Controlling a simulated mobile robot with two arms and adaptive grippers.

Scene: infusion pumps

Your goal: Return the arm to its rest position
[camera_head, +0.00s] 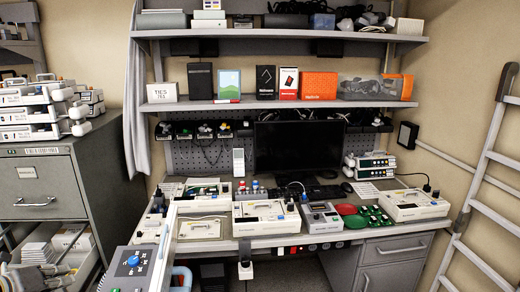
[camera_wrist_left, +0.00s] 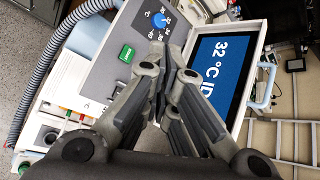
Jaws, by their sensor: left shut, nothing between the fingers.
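Beyond the fingers in that view is a grey device (camera_wrist_left: 110,65) with a blue knob, a green button and a lit screen (camera_wrist_left: 222,70) reading "32 °C ID". The same device (camera_head: 120,283) stands at the bottom of the head view. Whether the fingers touch it cannot be told. My right gripper is not in view.
The workbench (camera_head: 295,238) holds several open white pump housings (camera_head: 265,217), green boards (camera_head: 373,214) and a dark monitor (camera_head: 292,148). A filing cabinet (camera_head: 38,187) with stacked pumps is at left. A ladder (camera_head: 487,175) stands at right. A corrugated hose (camera_wrist_left: 42,70) runs beside the device.

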